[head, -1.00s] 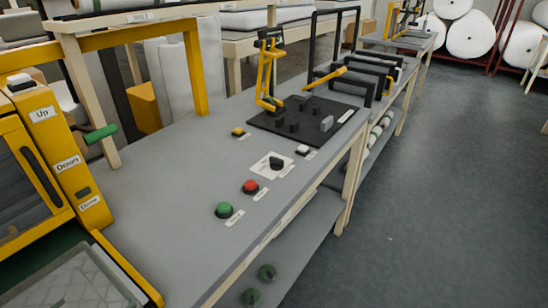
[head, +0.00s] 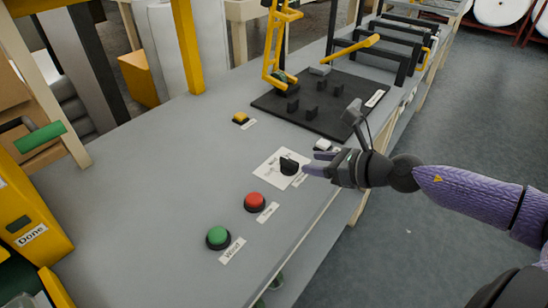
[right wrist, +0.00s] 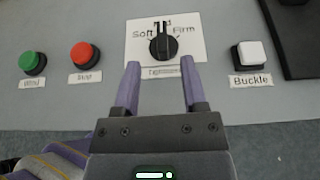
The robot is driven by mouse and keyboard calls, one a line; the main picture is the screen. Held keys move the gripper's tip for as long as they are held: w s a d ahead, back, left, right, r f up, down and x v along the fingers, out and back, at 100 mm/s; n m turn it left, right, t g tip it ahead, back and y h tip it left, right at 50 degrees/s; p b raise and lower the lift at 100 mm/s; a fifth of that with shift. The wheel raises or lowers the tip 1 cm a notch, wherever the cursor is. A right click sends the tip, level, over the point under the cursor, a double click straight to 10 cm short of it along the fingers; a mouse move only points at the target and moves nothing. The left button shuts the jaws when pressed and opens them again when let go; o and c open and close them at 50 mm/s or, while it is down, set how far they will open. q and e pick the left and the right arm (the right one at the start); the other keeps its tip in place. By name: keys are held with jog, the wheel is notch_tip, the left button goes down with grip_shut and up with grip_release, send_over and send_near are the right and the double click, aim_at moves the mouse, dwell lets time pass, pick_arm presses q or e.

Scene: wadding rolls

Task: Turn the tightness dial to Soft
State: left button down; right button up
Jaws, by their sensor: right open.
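The tightness dial (head: 289,165) is a black knob on a white card (head: 268,160) on the grey bench. In the right wrist view the dial (right wrist: 163,44) has its pointer up, between the words Soft on the left and Firm on the right. My right gripper (head: 314,161) is beside the dial, on its right in the head view. In the right wrist view my right gripper (right wrist: 162,75) is open and empty, its purple fingers apart just below the dial, which lies between their lines. My left gripper is not in view.
A green button (head: 218,237) and a red button (head: 255,202) stand left of the dial. A white Buckle button (right wrist: 250,54) is on its right. A yellow button (head: 240,118) and a black fixture board (head: 275,110) lie farther back.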

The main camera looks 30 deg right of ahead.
aim_at(291, 161)
jog(key=x, duration=0.3)
jog(key=shift+d+f+b, duration=0.1)
jog(key=shift+f+b, duration=0.15)
jog(key=shift+b, duration=0.05)
jog(key=shift+x, duration=2.3)
grip_shut()
